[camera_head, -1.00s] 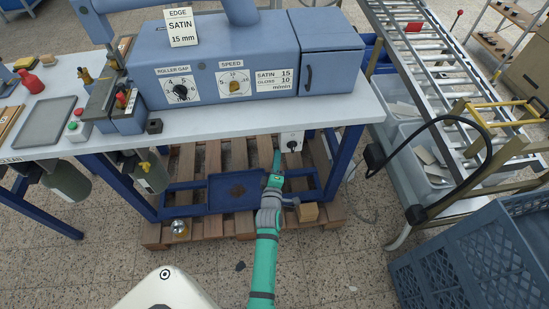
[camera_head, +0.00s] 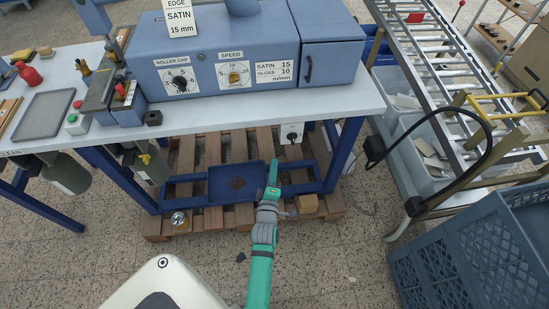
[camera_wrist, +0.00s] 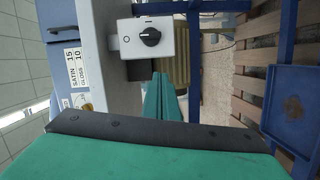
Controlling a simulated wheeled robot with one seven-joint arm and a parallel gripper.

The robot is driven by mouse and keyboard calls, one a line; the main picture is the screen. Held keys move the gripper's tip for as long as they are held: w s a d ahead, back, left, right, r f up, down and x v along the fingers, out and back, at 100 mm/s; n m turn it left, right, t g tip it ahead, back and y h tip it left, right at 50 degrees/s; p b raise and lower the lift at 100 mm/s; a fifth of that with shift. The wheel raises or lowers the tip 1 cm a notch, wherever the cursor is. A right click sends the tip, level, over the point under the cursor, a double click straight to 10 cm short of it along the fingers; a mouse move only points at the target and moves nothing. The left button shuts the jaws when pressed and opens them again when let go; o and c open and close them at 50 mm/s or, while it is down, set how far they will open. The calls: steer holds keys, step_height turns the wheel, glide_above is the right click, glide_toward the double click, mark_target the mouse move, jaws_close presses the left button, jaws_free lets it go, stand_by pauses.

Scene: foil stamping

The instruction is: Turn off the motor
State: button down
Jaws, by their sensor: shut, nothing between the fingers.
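A white switch box (camera_head: 290,134) with a black rotary knob hangs under the front edge of the blue machine's table. In the wrist view the box (camera_wrist: 153,42) and its knob (camera_wrist: 150,37) show sideways near the top; a pale mark on the knob lies roughly across the picture. My gripper (camera_head: 273,165) is shut and empty, its green fingers below and slightly left of the box in the head view. In the wrist view the fingers (camera_wrist: 162,82) end short of the box, with a visible gap. A small box with red and green buttons (camera_head: 76,119) stands on the table at left.
The machine (camera_head: 230,72) carries roller gap and speed dials above the table (camera_head: 215,113). Under it are a wooden pallet (camera_head: 215,222), a blue tray (camera_head: 236,182) and blue legs. A roller conveyor (camera_head: 440,75) and blue crate (camera_head: 470,250) stand at right.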

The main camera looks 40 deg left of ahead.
steer(key=shift+v, duration=1.2)
steer(key=s+d+m+t+h, duration=0.1)
steer(key=s+d+m+h, duration=0.1)
steer(key=s+d+m, duration=0.35)
steer(key=s+d+m+h, duration=0.1)
steer(key=s+d+m, duration=0.1)
steer(key=d, duration=0.6)
steer(key=s+d+m+t+h, duration=0.1)
steer(key=s+d+m+h, duration=0.1)
steer(key=s+d+m, duration=0.35)
steer(key=s+d+r+m+h, duration=0.2)
steer(key=s+d+r+m, duration=0.3)
steer(key=s+d, duration=0.1)
steer(key=s+d+r+m+h, duration=0.3)
steer(key=s+d+r+m, duration=0.1)
steer(key=d, duration=0.5)
steer(key=shift+s+d+r+m+g, duration=0.3)
steer(key=shift+s+r, duration=0.35)
steer(key=shift+s, duration=0.6)
steer(key=shift+w+a, duration=0.1)
steer(key=shift+a, duration=0.15)
